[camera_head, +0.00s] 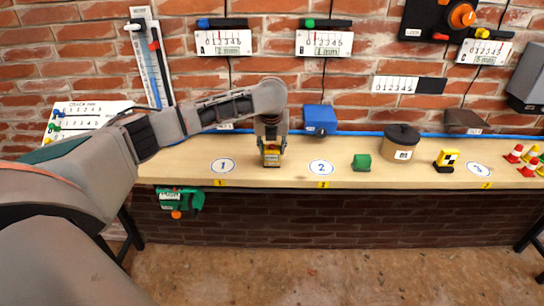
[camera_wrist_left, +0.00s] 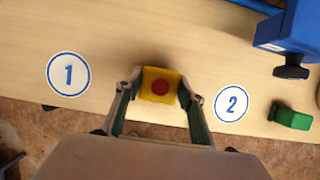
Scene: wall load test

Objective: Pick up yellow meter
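The yellow meter (camera_head: 271,158) is a small upright block with a dark label on its front, standing on the wooden bench between labels 1 and 2. In the left wrist view its yellow top (camera_wrist_left: 148,84) carries a round red button. My left gripper (camera_head: 272,147) points down over it, with one finger on each side. In the wrist view the left gripper (camera_wrist_left: 161,90) has its fingers apart, with narrow gaps seeming to remain beside the meter. The meter looks to rest on the bench. My right gripper is not in view.
A brick wall with hung gauges stands behind. A green device (camera_head: 182,200) hangs at the front edge.

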